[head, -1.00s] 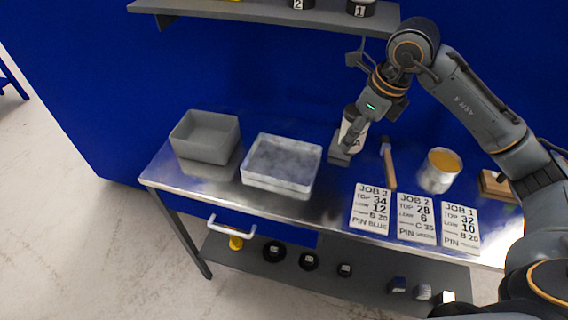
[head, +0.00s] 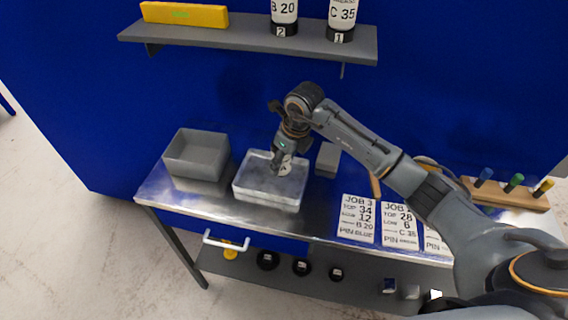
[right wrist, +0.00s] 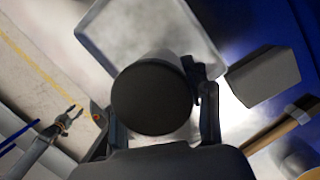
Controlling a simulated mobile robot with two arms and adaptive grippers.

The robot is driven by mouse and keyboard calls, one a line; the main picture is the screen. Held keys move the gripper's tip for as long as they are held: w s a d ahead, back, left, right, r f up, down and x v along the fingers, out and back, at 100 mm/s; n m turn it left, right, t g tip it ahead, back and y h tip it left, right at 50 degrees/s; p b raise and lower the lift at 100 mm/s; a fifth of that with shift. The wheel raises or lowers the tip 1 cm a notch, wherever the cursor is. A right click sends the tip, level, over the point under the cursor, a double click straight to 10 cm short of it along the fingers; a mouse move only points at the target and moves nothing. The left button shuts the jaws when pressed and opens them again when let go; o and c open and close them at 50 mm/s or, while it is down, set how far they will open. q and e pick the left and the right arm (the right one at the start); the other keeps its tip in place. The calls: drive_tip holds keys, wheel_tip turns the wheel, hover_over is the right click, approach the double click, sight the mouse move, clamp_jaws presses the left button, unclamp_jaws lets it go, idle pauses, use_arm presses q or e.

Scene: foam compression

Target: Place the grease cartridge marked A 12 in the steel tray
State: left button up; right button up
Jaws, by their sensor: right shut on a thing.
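My right gripper (head: 279,168) is shut on a white cartridge (head: 287,167) and holds it upright over the steel tray (head: 268,198). The cartridge's lettering is too small to read. In the right wrist view its round black end (right wrist: 152,97) sits between the fingers and hides part of the tray (right wrist: 95,32). I cannot tell whether the cartridge touches the tray floor. My left gripper is not in the head view.
A grey bin (head: 197,157) stands left of the tray. A grey block (head: 328,159) stands close to its right. Job cards (head: 357,219) lie further right. Cartridges marked B 20 (head: 284,12) and C 35 (head: 342,14) stand on the upper shelf (head: 240,35).

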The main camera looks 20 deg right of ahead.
wheel_tip(320, 180, down, 2)
drive_tip(key=shift+s+f+p, duration=0.1)
drive_tip(key=shift+p, duration=0.4)
drive_tip(key=shift+d+f+b, duration=0.1)
drive_tip(key=shift+f+b, duration=0.2)
drive_tip(key=shift+f, duration=0.05)
drive_tip(key=o, duration=1.4)
drive_tip(key=shift+r, duration=0.1)
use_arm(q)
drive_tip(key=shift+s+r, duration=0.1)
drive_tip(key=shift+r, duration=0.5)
use_arm(e)
drive_tip(key=shift+r+p, duration=0.25)
drive_tip(key=shift+p, duration=0.05)
drive_tip(key=shift+r, duration=0.3)
use_arm(q)
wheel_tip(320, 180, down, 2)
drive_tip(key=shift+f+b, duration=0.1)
drive_tip(key=shift+b, duration=1.15)
use_arm(e)
drive_tip(key=v, duration=1.1)
